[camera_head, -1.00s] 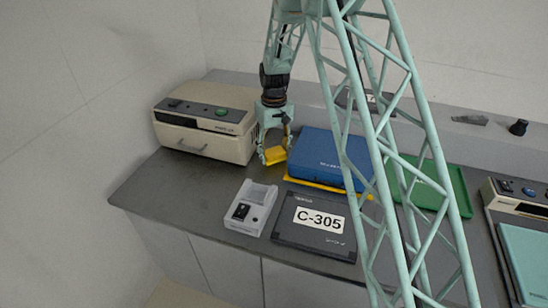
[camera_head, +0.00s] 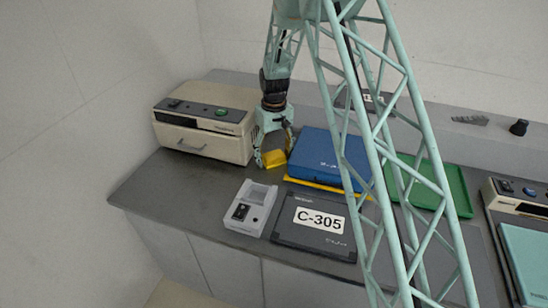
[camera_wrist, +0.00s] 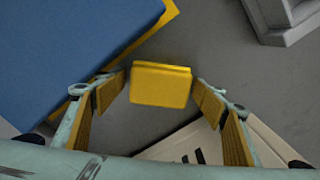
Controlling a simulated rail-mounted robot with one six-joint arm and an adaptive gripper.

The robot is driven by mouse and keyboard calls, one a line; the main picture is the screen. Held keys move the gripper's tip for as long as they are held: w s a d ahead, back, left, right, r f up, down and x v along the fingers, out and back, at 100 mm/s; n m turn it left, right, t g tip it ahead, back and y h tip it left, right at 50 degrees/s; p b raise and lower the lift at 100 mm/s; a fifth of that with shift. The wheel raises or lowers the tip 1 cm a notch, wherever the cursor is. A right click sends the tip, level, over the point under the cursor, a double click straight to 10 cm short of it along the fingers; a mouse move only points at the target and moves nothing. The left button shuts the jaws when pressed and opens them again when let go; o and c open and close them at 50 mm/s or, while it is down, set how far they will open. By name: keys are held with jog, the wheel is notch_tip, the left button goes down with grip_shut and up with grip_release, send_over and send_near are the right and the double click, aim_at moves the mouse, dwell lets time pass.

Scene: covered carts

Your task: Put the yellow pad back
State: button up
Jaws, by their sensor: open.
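The yellow pad (camera_head: 274,159), a small thick block, is at the grey counter between the beige box and the blue case. In the wrist view the yellow pad (camera_wrist: 160,84) sits between my fingers, with a gap on each side. My gripper (camera_head: 274,149) is open around it, one finger to its left and one to its right. In the wrist view my gripper (camera_wrist: 160,92) shows yellow finger faces clear of the pad. I cannot tell whether the pad lies flat on the counter.
The blue case (camera_head: 318,157) on a yellow sheet (camera_head: 318,184) is close to the right. The beige box (camera_head: 205,131) is close to the left. A pale grey cradle device (camera_head: 251,207) and a dark C-305 case (camera_head: 314,240) stand in front. A green tray (camera_head: 455,190) lies farther right.

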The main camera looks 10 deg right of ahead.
aim_at(274, 155)
jog(key=shift+r, duration=0.1)
notch_tip(274, 155, up, 12)
jog(key=p, duration=0.2)
dwell(0.8)
jog(key=shift+r, duration=0.15)
dwell(0.6)
